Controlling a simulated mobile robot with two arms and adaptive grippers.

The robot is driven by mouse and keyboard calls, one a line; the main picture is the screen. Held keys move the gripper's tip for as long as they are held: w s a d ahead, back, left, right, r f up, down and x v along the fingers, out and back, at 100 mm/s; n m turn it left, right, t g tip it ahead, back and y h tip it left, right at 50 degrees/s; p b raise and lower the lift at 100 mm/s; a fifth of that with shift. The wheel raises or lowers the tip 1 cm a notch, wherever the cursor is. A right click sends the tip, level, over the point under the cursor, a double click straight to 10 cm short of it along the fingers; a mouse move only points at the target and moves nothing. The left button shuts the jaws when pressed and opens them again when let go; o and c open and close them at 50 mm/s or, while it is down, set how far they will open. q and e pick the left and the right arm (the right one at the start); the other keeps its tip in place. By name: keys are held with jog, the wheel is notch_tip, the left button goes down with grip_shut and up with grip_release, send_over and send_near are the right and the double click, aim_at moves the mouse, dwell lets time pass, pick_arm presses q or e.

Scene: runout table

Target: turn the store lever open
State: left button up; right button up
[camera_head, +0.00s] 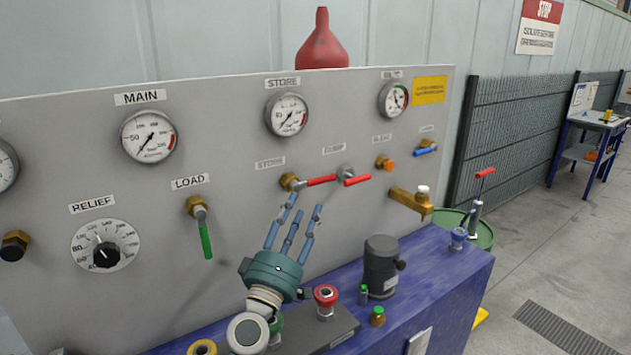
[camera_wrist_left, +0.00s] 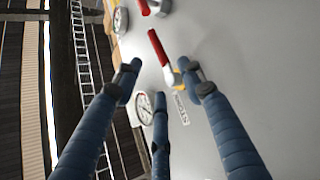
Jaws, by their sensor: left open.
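The store valve (camera_head: 289,182) is a brass body on the grey panel under the lower STORE label. Its red store lever (camera_head: 321,180) points right, roughly level. In the left wrist view the red lever (camera_wrist_left: 158,47) lies beyond the fingertips, with its brass valve (camera_wrist_left: 190,76) partly behind one finger. My left gripper (camera_head: 297,208) has three blue fingers, spread open and empty, just below the store valve and lever. I cannot tell whether a fingertip touches the valve. My right gripper is not in view.
A second red lever (camera_head: 357,180) on a grey hub sits close right of the store lever. The green load lever (camera_head: 206,240) hangs down at left.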

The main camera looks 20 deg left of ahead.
aim_at(315, 183)
pick_arm(q)
jog(key=p+x, duration=0.1)
jog(key=x, duration=0.9)
jog(key=shift+d, duration=0.1)
grip_shut()
